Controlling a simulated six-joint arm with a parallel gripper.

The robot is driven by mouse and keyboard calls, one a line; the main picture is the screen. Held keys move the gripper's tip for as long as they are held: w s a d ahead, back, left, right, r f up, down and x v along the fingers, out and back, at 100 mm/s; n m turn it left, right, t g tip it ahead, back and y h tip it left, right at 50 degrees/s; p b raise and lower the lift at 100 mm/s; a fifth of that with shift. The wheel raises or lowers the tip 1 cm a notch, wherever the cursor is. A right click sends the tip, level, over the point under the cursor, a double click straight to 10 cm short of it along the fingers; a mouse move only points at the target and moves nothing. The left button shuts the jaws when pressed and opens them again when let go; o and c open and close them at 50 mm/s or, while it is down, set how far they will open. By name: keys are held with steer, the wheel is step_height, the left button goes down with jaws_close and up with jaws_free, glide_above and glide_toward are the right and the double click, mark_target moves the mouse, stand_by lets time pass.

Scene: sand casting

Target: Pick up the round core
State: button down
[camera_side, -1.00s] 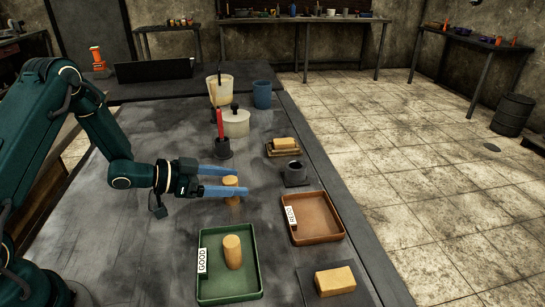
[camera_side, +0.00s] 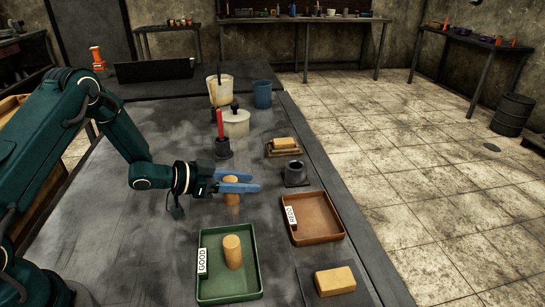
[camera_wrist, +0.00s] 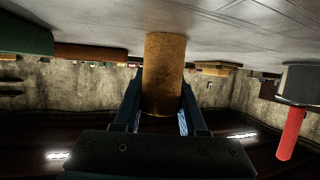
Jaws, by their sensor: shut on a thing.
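A tan round core (camera_side: 232,199) stands upright on the dark table, between the blue fingers of my gripper (camera_side: 240,183). In the wrist view the core (camera_wrist: 164,75) fills the middle, with a blue finger against each side. My gripper is shut on it. Its lower end still appears to be at the tabletop; I cannot tell any gap under it. A second round core (camera_side: 233,251) stands upright in the green tray (camera_side: 203,286) marked GOOD.
A brown tray (camera_side: 335,236) stands right of my gripper. A rectangular tan block (camera_side: 335,281) lies on a dark plate in front. The table left of the green tray is clear.

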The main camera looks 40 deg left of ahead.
steer(key=shift+r, duration=0.1)
steer(key=shift+r, duration=0.55)
steer(key=r, duration=0.1)
steer(key=a+r, duration=0.1)
steer(key=r, duration=0.1)
steer(key=shift+s+r, duration=0.15)
steer(key=shift+r, duration=0.15)
steer(key=s+a+r, duration=0.5)
steer(key=a+r, duration=0.1)
steer(key=a, duration=0.3)
steer(key=w+r+x, duration=0.1)
steer(key=r+x, duration=0.1)
steer(key=x, duration=1.1)
steer(key=w+d+r, duration=0.3)
steer(key=w+d, duration=0.5)
steer(key=d, duration=0.3)
steer(key=shift+w+d+r, duration=0.25)
steer(key=shift+w+d, duration=0.1)
steer(key=shift+d, duration=0.05)
